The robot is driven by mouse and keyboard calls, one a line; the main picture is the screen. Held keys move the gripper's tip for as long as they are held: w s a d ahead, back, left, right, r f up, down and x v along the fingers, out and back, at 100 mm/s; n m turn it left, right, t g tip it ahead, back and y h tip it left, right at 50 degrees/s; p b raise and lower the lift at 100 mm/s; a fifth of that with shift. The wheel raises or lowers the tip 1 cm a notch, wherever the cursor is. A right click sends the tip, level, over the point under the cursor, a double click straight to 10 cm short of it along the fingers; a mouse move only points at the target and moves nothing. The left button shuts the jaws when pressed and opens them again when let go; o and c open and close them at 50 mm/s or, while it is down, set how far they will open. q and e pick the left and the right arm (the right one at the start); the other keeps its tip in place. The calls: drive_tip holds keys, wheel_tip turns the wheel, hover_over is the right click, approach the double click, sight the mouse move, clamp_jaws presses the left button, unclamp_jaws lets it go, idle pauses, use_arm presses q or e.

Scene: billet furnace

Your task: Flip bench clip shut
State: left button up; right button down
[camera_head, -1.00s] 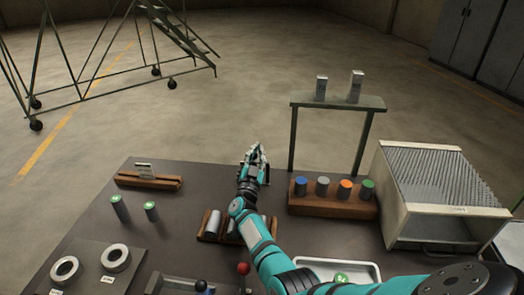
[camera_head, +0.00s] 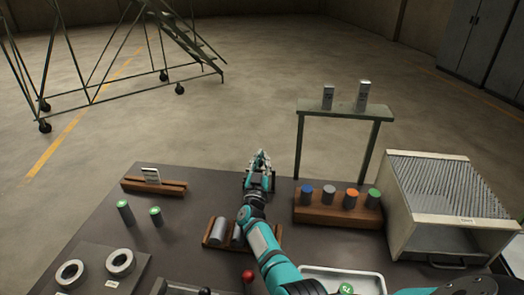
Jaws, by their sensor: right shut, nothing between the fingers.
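My right gripper (camera_head: 261,157) is at the far edge of the dark bench (camera_head: 190,195), its fingers together and pointing away, with nothing seen between them. My right arm comes up from the bottom right and covers part of the bench behind the gripper. I cannot clearly make out the bench clip; the gripper and wrist may hide it. My left gripper is not in view.
A wooden block with several coloured-top cylinders (camera_head: 337,209) and a green stand (camera_head: 345,109) are right of the gripper. A ribbed box (camera_head: 440,225) stands farther right. A wooden rack (camera_head: 216,233) lies by my forearm.

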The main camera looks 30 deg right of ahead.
wheel_tip(320, 180, up, 9)
drive_tip(key=shift+r, duration=0.2)
idle(0.6)
